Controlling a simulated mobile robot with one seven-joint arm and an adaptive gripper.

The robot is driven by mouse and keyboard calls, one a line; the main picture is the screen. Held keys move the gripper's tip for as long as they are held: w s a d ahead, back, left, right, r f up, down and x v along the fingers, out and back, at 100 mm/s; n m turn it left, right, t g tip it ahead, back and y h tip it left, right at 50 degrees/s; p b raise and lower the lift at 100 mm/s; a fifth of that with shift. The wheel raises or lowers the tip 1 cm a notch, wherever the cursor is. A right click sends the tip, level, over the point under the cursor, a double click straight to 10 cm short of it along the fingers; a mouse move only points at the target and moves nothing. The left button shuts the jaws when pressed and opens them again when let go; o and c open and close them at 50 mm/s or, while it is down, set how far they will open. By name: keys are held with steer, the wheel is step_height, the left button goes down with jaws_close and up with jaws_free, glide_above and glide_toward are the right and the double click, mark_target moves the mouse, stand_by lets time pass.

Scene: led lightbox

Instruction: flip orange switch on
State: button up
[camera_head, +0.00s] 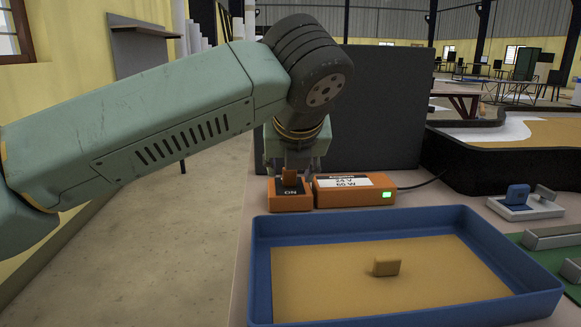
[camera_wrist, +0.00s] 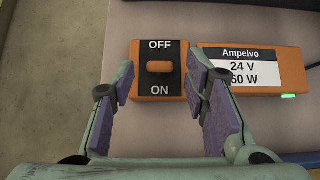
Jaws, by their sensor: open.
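The orange switch box (camera_head: 290,199) stands on the table behind the blue tray. In the wrist view the box (camera_wrist: 143,88) has a black plate marked OFF at the top and ON at the bottom. Its orange lever (camera_wrist: 159,67) sits between the two words, nearer OFF; it also shows in the head view (camera_head: 289,177). My gripper (camera_wrist: 161,88) is open above the box, with one purple-padded finger on each side of the lever. Both fingers look clear of the lever. In the head view my gripper (camera_head: 293,165) hides part of the box's back.
An orange power supply (camera_head: 345,190) marked 24 V 60 W, with a lit green light, stands right beside the box. A blue tray (camera_head: 400,218) holding a small yellow block (camera_head: 386,266) is in front. A dark panel (camera_head: 385,110) stands behind.

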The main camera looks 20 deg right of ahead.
steer(key=v, duration=1.1)
steer(key=shift+s, duration=0.1)
